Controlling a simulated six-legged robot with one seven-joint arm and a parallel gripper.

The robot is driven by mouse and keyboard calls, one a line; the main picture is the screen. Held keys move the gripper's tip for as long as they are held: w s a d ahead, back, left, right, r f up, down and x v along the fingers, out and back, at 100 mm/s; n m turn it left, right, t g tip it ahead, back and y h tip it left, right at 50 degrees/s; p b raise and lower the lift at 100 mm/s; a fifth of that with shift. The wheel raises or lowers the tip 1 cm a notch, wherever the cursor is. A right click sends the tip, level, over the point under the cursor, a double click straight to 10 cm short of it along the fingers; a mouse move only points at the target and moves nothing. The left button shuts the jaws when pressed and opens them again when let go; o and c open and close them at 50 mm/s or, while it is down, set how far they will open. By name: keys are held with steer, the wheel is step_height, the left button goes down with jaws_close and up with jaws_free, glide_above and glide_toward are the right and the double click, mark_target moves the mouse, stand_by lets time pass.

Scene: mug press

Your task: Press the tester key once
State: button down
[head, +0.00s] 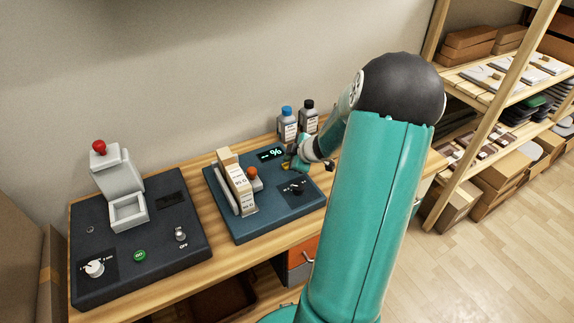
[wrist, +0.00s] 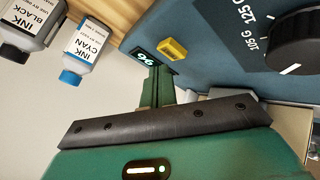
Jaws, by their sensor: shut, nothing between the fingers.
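The tester (head: 262,218) is a blue-grey box on the wooden bench, with a small lit display (head: 270,154) showing a % sign and a dark dial (head: 297,187). In the wrist view, a yellow rectangular key (wrist: 172,49) stands out of the tester's face beside the display (wrist: 147,56) and near the dial (wrist: 305,40). My gripper (head: 293,164) is over the tester's right back part, close to the key. In the wrist view, my gripper (wrist: 158,72) is shut and empty, its green fingertips just beside the key and overlapping the display. Whether they touch the key, I cannot tell.
Paper packets (head: 238,187) stand in a holder on the tester, beside an orange knob (head: 252,172). Two ink bottles, cyan-capped (head: 287,125) and black-capped (head: 308,117), stand behind. A dark press (head: 185,255) with a red-knobbed lever is at left. Shelves (head: 490,75) stand at right.

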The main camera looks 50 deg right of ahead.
steer(key=shift+f, duration=0.1)
steer(key=shift+f, duration=0.35)
steer(key=shift+f, duration=0.45)
stand_by(0.9)
steer(key=shift+r, duration=0.9)
steer(key=shift+r, duration=2.5)
